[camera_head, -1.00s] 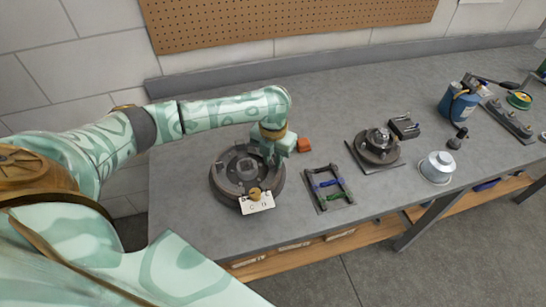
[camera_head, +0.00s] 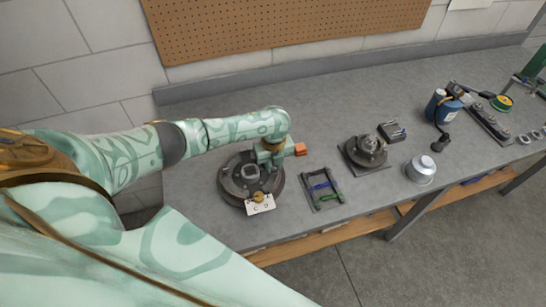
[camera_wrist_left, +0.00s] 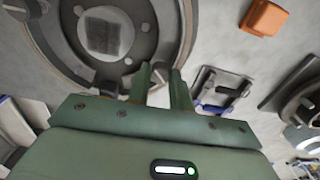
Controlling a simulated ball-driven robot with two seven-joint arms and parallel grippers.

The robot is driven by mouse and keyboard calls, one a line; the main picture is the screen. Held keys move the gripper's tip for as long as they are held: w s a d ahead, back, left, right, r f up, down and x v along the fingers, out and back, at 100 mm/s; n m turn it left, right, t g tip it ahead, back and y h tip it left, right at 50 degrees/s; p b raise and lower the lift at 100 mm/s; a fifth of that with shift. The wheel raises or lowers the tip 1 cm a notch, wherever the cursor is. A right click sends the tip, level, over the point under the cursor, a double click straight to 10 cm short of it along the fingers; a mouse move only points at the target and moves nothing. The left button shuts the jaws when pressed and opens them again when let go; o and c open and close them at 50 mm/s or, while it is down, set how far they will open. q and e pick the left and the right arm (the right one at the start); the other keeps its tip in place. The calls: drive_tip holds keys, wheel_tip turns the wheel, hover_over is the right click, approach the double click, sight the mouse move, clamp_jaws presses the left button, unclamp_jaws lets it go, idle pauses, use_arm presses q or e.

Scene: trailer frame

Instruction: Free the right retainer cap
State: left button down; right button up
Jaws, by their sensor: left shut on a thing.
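The dark round brake assembly (camera_head: 232,192) lies on the bench, with a grey square-marked hub at its centre; it also fills the upper left of the left wrist view (camera_wrist_left: 60,35). My left gripper (camera_head: 266,162) reaches down over its right side. In the left wrist view the green fingers (camera_wrist_left: 160,74) are close together at the assembly's edge, shut on a small dark part that I take to be the right retainer cap. The cap is mostly hidden by the fingers. My right gripper is not in view.
An orange block (camera_head: 300,149) sits just right of my left gripper. A rack with blue and green tools (camera_head: 322,188), a hub on a dark plate (camera_head: 367,150) and a silver cup (camera_head: 420,169) stand farther right. Bare bench lies behind.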

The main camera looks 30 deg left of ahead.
sight(273, 167)
use_arm(q)
drive_tip(key=n+p, duration=0.2)
drive_tip(key=n, duration=0.1)
drive_tip(key=shift+r+n, duration=0.15)
drive_tip(key=shift+n, duration=0.25)
drive_tip(key=shift+n+p, duration=1.25)
drive_tip(key=shift+n, duration=1.05)
drive_tip(key=c, duration=1.3)
unclamp_jaws()
drive_tip(key=shift+o, duration=0.2)
wheel_tip(273, 167, up, 16)
drive_tip(key=p, duration=0.7)
